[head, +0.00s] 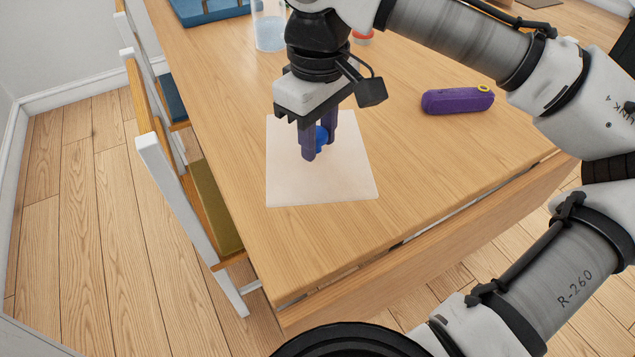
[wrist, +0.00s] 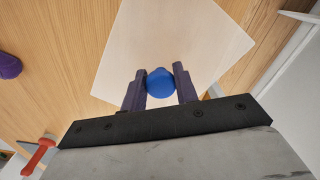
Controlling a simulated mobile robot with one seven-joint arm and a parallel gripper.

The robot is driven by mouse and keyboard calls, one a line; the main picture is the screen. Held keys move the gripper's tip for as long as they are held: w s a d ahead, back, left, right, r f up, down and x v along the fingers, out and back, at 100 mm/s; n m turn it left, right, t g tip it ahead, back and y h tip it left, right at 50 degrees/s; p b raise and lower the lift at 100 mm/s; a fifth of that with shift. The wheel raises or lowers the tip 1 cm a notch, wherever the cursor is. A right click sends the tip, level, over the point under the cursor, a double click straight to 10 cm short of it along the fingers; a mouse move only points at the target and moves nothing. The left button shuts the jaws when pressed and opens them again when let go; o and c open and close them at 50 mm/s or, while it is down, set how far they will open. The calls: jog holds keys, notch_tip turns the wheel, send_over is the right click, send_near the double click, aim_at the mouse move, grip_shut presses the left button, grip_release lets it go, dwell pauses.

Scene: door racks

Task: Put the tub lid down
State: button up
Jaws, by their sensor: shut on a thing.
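The tub lid (head: 322,136) is a small, rounded blue piece between the two dark purple fingers of my gripper (head: 318,142). In the wrist view the blue lid (wrist: 160,83) sits between the fingertips, and my gripper (wrist: 161,88) is shut on it. Both are over a pale square board (head: 308,187) on the wooden table, which also shows in the wrist view (wrist: 190,35). I cannot tell whether the lid touches the board. In the head view the fingers hide part of the lid. The rest of the visible board is bare.
A clear container (head: 269,31) stands behind my gripper, with a blue tray (head: 205,10) at the far left. A purple case (head: 457,101) with a yellow ring lies to the right. A red-handled tool (wrist: 38,157) shows in the wrist view. Chairs (head: 190,195) line the left edge.

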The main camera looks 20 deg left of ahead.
notch_tip(320, 180, down, 10)
jog(key=shift+r+b, duration=0.1)
jog(key=shift+b, duration=0.65)
jog(key=shift+f, duration=0.25)
jog(key=o, duration=1)
jog(key=shift+c, duration=0.2)
jog(key=shift+r, duration=0.15)
notch_tip(320, 180, up, 12)
jog(key=shift+r+p, duration=0.1)
jog(key=shift+p, duration=1)
